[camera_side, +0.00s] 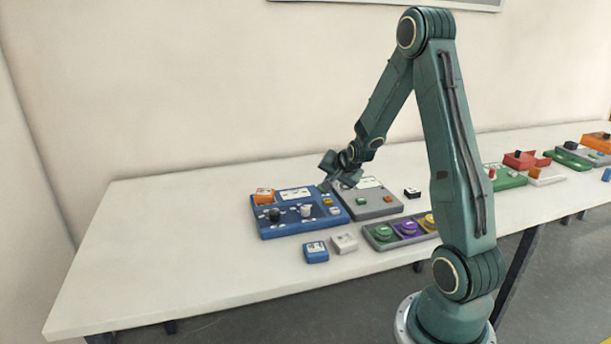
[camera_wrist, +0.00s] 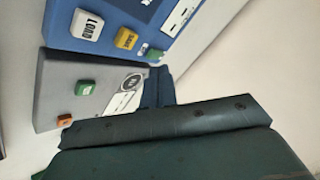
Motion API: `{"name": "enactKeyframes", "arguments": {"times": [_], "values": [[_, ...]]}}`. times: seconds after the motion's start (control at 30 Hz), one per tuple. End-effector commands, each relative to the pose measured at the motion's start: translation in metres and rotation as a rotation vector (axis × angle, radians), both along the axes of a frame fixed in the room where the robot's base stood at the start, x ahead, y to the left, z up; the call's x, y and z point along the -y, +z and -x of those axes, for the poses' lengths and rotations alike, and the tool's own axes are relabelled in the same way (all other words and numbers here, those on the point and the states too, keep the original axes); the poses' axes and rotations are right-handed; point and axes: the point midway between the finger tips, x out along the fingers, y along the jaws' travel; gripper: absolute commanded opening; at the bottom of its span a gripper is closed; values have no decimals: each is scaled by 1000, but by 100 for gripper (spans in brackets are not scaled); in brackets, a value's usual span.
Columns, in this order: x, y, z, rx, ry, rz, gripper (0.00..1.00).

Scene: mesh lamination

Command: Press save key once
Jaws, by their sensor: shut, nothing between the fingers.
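The save key (camera_wrist: 126,39) is a yellow-orange key marked SAVE on the blue panel (camera_wrist: 62,36), in the wrist view. A white LOAD key (camera_wrist: 87,25) sits beside it on one side and a small green key (camera_wrist: 153,54) on the other. In the side view the save key (camera_side: 327,201) is a small orange spot near the right edge of the blue panel (camera_side: 262,229). My gripper (camera_side: 326,183) is shut and empty, tilted, near the seam between the blue and grey panels. I cannot tell its height or whether it touches anything.
A grey panel (camera_side: 361,212) with green and orange buttons adjoins the blue one. A black knob (camera_side: 274,215) and a white knob (camera_side: 306,210) rise from the blue panel. Loose blocks and a tray of round buttons (camera_side: 384,235) stand in front. The table's left side is clear.

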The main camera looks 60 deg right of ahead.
Motion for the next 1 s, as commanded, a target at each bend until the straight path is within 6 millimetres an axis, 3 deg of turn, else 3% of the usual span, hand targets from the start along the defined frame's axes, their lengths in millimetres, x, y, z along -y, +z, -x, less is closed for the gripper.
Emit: {"name": "enactKeyframes", "arguments": {"times": [0.4,1.0], "values": [[0,-36,0,-1,1,-2,0],[0,-40,0,0,0,0,0]]}}
